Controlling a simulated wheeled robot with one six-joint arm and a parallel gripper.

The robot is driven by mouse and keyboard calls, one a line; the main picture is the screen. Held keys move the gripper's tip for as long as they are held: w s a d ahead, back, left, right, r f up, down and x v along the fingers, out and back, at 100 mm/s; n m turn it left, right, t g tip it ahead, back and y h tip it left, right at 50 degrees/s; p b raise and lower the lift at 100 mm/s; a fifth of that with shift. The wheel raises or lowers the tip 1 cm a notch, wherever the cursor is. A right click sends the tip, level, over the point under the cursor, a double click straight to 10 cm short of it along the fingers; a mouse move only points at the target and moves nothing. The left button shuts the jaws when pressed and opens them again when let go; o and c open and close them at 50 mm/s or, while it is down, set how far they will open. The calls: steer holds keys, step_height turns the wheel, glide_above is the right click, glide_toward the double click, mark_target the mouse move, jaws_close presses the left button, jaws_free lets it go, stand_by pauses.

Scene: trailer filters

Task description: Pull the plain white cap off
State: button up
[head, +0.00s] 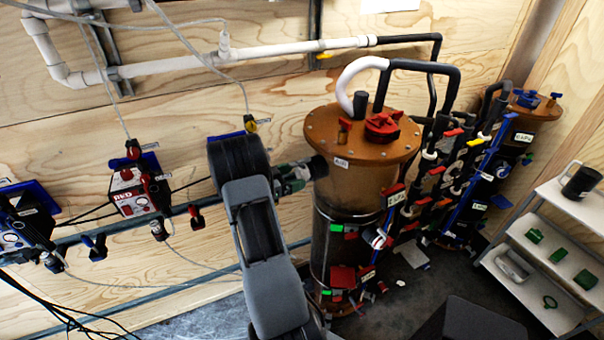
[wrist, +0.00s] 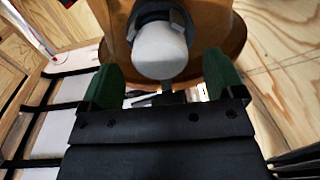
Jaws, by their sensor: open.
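The plain white cap (wrist: 160,50) shows in the wrist view, round-ended, on a dark collar on the side of an amber vessel (wrist: 118,28). My gripper (wrist: 163,76) is open, with one green finger to each side of the cap. A gap shows between the cap and the left finger; the right finger is closer, and contact cannot be told. In the head view my gripper (head: 300,174) is at the left side of the large amber filter vessel (head: 352,190), just under its lid. The cap is hidden or too small to make out there.
The vessel's brown lid (head: 330,130) carries red fittings and a white hose. Pipes and valves (head: 440,165) crowd its right side. A red control box (head: 132,197) hangs on the wooden wall at left. A white shelf (head: 545,260) stands at right.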

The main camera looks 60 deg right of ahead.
mark_target(298, 174)
steer(key=shift+x, duration=1.35)
steer(key=shift+b, duration=0.3)
steer(key=shift+c, duration=0.5)
steer(key=c, duration=1.1)
steer(key=shift+v, duration=2.9)
